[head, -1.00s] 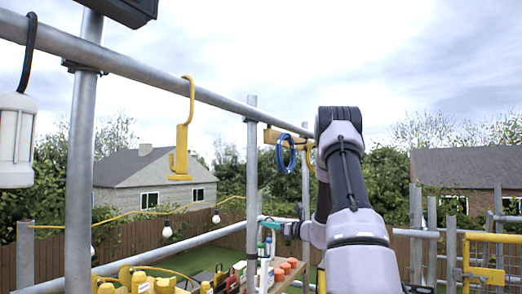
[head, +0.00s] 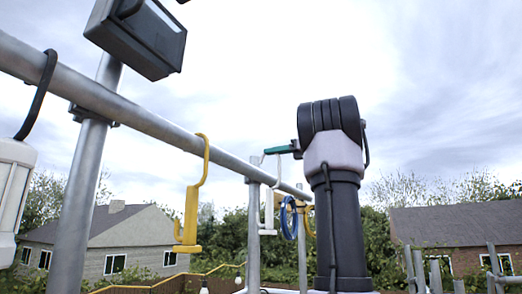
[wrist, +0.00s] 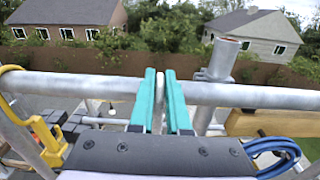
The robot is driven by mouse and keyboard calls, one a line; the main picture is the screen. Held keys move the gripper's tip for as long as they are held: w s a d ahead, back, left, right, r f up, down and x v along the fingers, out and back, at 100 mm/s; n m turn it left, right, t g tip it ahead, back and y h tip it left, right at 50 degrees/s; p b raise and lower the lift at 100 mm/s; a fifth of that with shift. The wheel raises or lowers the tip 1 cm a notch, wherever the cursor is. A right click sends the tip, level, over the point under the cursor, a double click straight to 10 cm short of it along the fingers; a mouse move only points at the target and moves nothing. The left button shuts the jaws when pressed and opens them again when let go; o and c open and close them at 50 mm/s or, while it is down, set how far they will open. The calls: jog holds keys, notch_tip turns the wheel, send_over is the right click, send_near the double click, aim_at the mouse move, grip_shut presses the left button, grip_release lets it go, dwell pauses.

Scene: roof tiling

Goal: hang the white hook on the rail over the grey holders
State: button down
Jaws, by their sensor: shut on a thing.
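My gripper (head: 281,150) is up at the height of the rail (head: 225,154), right of the yellow hook (head: 190,215). Its teal fingers (wrist: 162,105) are shut on the white hook (head: 269,200). The hook hangs upright below the fingers, its bent top a little above the rail line and its foot below it. In the wrist view the fingers are in front of the rail (wrist: 250,95), and only a pale strip of the hook shows between them. I cannot tell whether the hook touches the rail. Dark grey blocks (wrist: 62,125), possibly the grey holders, show below the rail at the left.
A blue coil (head: 289,218) hangs close right of the white hook, by a wooden block (wrist: 262,123). An upright post (head: 254,225) stands just behind the hook. A dark floodlight (head: 138,38) and a white lamp (head: 12,190) are at the left.

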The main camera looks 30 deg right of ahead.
jog(key=shift+s+a+r+x, duration=0.1)
jog(key=shift+r+x, duration=0.1)
jog(key=shift+x, duration=1.15)
jog(key=shift+s+a+r+x, duration=0.1)
jog(key=shift+r+x, duration=0.1)
jog(key=shift+x, duration=1.15)
jog(key=shift+s+a+r+x, duration=0.1)
jog(key=shift+r+x, duration=0.15)
jog(key=shift+x, duration=1.15)
jog(key=shift+f, duration=2.2)
